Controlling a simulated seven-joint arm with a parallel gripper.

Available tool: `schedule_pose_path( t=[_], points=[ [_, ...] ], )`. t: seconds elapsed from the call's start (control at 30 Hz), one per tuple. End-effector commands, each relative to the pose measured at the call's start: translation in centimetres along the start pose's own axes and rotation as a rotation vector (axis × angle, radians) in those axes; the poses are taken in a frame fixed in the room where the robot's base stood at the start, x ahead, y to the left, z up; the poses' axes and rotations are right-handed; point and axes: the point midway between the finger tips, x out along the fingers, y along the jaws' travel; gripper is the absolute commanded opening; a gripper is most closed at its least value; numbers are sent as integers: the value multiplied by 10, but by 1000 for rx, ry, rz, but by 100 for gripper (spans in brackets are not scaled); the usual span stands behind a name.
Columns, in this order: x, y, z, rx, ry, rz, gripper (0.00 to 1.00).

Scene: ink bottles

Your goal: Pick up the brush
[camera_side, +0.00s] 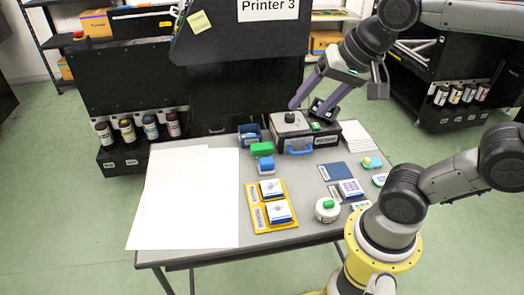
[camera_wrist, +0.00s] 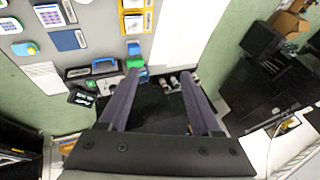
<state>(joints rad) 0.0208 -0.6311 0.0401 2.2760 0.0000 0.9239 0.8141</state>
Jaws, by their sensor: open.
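I cannot tell for sure which object is the brush. A green block (camera_side: 262,149) and a blue block (camera_side: 266,166) lie near the table's middle, just left of the grey case; either may be a brush. In the wrist view green pieces (camera_wrist: 134,47) show near the left fingertip. My gripper (camera_side: 309,108) is open, above the back of the grey case (camera_side: 291,126) with its black knob and blue handle. In the wrist view my gripper (camera_wrist: 162,76) has its purple fingers wide apart with nothing held between them.
A yellow tray (camera_side: 252,217) with two white-and-blue items, a white jar with green lid (camera_side: 327,209), a blue card (camera_side: 338,172) and a blue bin (camera_side: 249,134) are on the grey table. White sheets (camera_side: 185,200) cover its left. A black printer stands behind.

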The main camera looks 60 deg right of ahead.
Motion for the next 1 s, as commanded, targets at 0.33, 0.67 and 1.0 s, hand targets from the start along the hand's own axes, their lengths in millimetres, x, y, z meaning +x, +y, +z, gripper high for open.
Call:
schedule_pose_path(
  t=[0.33,0.67,1.0],
  points=[
    [71,-54,-115,868,-2,165,65],
    [206,-25,-194,1380,32,386,65],
    [296,43,-197,1475,3,579,65]
  ],
)
